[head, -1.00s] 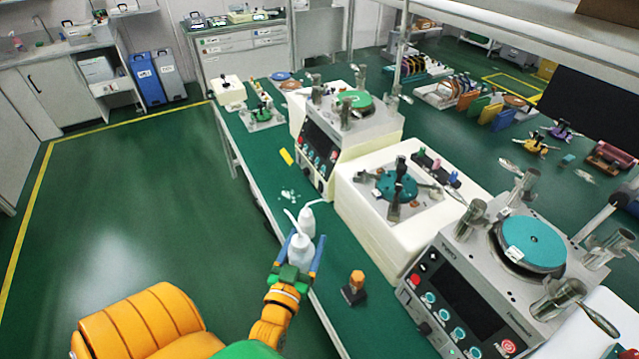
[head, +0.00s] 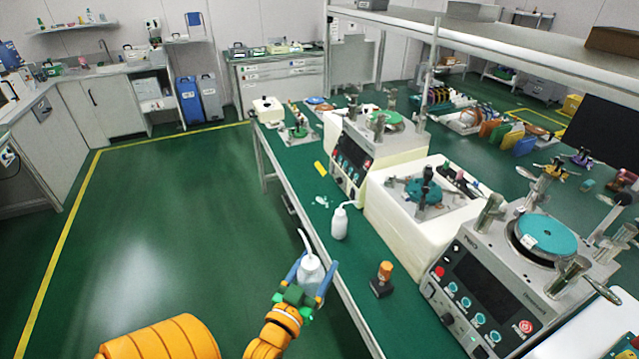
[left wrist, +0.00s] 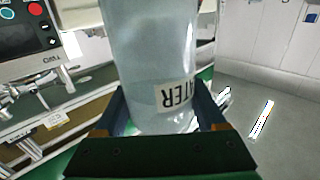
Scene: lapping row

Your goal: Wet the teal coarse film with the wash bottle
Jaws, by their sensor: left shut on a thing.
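My left gripper (head: 308,277) is shut on a translucent wash bottle (head: 311,266) with a bent spout. It holds the bottle upright by the near-left edge of the bench. In the left wrist view the bottle (left wrist: 155,60) fills the space between the blue fingers, and part of a label reading "ATER" shows. The teal film (head: 545,236) is a round disc on the platen of the nearest machine at the right, well apart from the bottle. A small white tag sits on its left side. My right gripper is not in view.
A second white wash bottle (head: 339,224) stands on the green bench (head: 345,275). An orange-capped item (head: 384,272) stands nearer. A cream block (head: 395,220) carries a teal-based fixture. Metal posts (head: 489,214) surround the teal platen. Open floor lies left.

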